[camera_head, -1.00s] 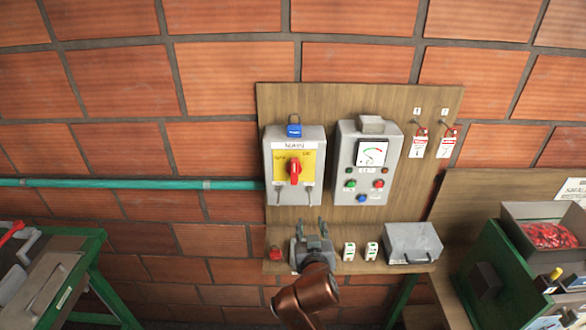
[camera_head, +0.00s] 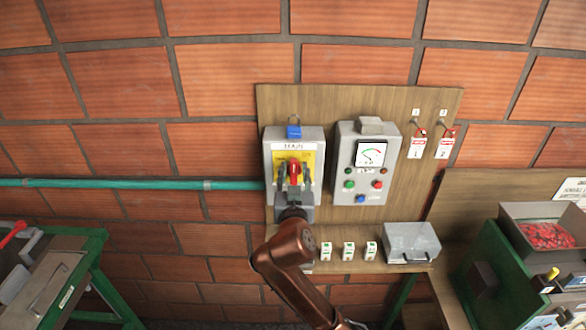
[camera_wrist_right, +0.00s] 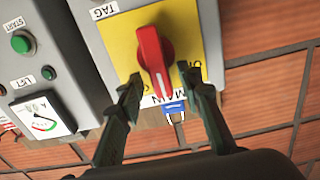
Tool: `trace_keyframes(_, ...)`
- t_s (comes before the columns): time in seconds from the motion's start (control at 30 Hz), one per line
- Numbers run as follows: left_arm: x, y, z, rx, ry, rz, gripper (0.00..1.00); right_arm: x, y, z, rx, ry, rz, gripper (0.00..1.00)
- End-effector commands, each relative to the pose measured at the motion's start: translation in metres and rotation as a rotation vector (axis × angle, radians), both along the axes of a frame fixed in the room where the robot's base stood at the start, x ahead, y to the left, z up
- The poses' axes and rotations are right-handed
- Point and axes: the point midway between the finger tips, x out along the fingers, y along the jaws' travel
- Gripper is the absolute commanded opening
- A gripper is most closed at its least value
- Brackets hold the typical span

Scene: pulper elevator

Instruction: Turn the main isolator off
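The main isolator (camera_head: 311,143) is a grey box on the wooden board with a "MAIN" label and a yellow plate (camera_head: 309,158). Its red rotary handle (camera_head: 294,168) stands about upright in the head view and shows large in the right wrist view (camera_wrist_right: 155,58), with a white mark on its end. My right gripper (camera_head: 294,178) is at the front of the box. In the right wrist view its two fingers (camera_wrist_right: 160,82) are open, one on each side of the handle's marked end, with visible gaps. My left gripper is not in view.
A blue padlock (camera_head: 294,131) hangs at the top of the isolator. A grey meter panel (camera_head: 366,165) with buttons is close on the right. Below, a shelf (camera_head: 345,267) carries small tags (camera_head: 348,250) and a grey case (camera_head: 411,243). Red-and-white tags (camera_head: 416,148) hang at right.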

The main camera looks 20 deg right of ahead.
Motion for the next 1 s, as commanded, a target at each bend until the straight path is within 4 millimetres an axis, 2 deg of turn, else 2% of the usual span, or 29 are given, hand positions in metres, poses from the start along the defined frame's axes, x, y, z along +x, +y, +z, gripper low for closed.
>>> trace_keyframes(0.33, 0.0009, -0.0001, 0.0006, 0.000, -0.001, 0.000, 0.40, 0.0043, -0.0006, 0.0002, 0.000, -0.001, 0.001, 0.33)
trace_keyframes(0.8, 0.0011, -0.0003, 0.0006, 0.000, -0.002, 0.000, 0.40, 0.0039, -0.0003, 0.0001, 0.000, -0.001, 0.001, 0.01)
trace_keyframes(1.0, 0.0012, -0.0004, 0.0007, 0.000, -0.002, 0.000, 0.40, 0.0038, -0.0001, 0.0001, -0.001, -0.001, 0.002, 0.00)
